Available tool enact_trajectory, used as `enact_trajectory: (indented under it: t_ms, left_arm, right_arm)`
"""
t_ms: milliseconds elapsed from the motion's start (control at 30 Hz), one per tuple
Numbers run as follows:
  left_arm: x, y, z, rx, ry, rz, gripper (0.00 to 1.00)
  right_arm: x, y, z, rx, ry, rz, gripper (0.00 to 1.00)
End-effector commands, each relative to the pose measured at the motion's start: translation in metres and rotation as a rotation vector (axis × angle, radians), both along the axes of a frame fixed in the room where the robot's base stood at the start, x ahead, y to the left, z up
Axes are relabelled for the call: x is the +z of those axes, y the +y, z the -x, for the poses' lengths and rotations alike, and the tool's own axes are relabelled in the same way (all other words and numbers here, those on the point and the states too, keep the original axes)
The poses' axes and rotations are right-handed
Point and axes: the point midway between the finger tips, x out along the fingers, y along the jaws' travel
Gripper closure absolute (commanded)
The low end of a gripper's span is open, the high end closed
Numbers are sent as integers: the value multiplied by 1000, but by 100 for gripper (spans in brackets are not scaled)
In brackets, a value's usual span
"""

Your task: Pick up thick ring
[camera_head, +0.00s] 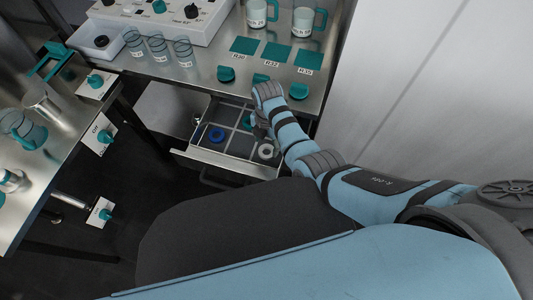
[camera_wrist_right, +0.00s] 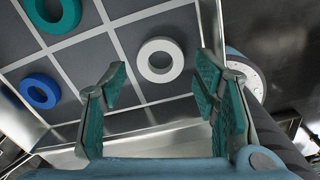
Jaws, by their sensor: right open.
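An open drawer (camera_head: 222,164) under the bench is split into grey compartments. A white ring (camera_wrist_right: 160,43) with a broad band lies flat in one; it shows at the drawer's front right in the head view (camera_head: 266,156). A blue ring (camera_wrist_right: 40,77) and a teal ring (camera_wrist_right: 52,27) lie in other compartments. I cannot tell for sure which one is the thick ring. My right gripper (camera_wrist_right: 158,82) is open and empty, with its fingers apart on either side of the white ring's line of view, not touching it. My left gripper is out of view.
The bench top (camera_head: 215,88) overhangs the drawer's back and carries teal knobs, mats, mugs and glasses. A wall (camera_head: 420,80) stands to the right. Another metal bench (camera_head: 75,120) with labelled teal handles is at the left.

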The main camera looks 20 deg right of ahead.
Motion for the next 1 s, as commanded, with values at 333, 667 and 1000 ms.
enact_trajectory:
  t_ms: [333,667,1000]
  left_arm:
    - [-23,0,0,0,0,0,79]
    - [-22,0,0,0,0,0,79]
    - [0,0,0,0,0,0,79]
  right_arm:
    - [-38,4,3,-2,0,0,45]
    - [-38,4,3,-2,0,0,79]
    - [-5,4,3,-2,-1,0,79]
